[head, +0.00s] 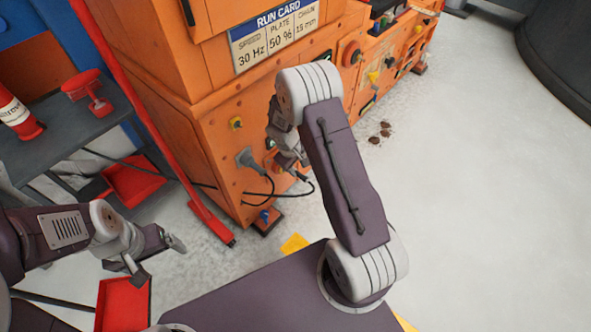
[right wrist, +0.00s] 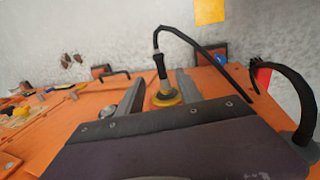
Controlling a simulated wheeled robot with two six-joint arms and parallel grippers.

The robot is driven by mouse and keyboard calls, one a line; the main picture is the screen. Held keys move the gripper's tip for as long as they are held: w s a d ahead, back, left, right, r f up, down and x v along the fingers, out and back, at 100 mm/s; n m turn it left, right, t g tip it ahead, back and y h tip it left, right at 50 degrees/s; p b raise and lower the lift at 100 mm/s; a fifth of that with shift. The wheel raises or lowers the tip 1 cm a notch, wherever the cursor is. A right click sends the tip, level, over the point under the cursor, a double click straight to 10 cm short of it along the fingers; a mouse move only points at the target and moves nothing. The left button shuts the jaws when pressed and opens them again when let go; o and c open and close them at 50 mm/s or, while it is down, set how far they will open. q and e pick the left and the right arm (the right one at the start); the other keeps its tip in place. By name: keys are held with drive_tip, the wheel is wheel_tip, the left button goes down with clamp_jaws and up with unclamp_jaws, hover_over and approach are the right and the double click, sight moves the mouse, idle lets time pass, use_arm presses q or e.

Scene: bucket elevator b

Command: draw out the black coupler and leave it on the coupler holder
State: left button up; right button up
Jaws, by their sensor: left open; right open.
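The black coupler (right wrist: 161,66) stands in a yellow-ringed socket (right wrist: 166,98) on the orange panel in the right wrist view, with a black cable bending away from its end. My right gripper (right wrist: 160,78) is open, one finger on each side of the coupler; I cannot tell whether either finger touches it. In the head view the coupler (head: 299,175) is partly hidden by my right gripper (head: 287,158). My left gripper (head: 160,260) is open and empty at the lower left, away from the machine. I cannot make out the coupler holder for certain.
A grey plug (head: 249,158) with a cable sits on the orange machine (head: 170,90) left of my right gripper. A red bar (head: 150,110) slants down in front of the machine. A dark shelf (head: 80,140) stands at left. The pale floor (head: 480,180) at right is mostly clear.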

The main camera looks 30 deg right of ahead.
sight(302, 176)
drive_tip(key=b+x, duration=0.4)
drive_tip(key=x, duration=0.4)
drive_tip(key=shift+d+f, duration=0.1)
drive_tip(key=shift+f, duration=0.25)
clamp_jaws()
